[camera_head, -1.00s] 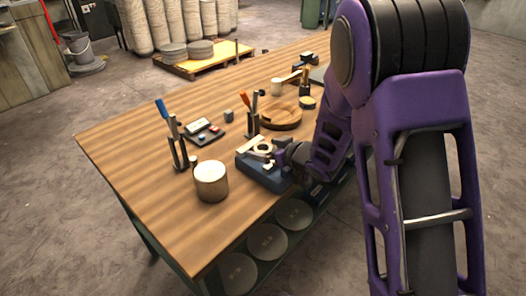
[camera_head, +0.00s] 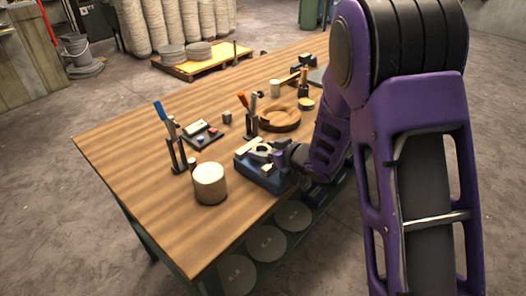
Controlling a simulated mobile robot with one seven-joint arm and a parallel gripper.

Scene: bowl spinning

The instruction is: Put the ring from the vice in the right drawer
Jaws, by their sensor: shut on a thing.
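The vice (camera_head: 262,172) is a blue-grey block with pale jaws near the front edge of the wooden workbench (camera_head: 160,215). A dark ring-like opening (camera_head: 263,150) shows at the top of the vice jaws; I take it for the ring, but it is small in view. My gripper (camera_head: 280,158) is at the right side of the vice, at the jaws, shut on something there. The fingertips are too small to make out clearly, and my arm covers part of that area. The right drawer is not clearly in view.
A wooden cylinder (camera_head: 210,184) stands left of the vice. Tool holders (camera_head: 176,150) and (camera_head: 251,120) a second holder stand behind it. A round wooden dish (camera_head: 280,118) and a small control box (camera_head: 201,136) lie farther back. The bench's left end is clear.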

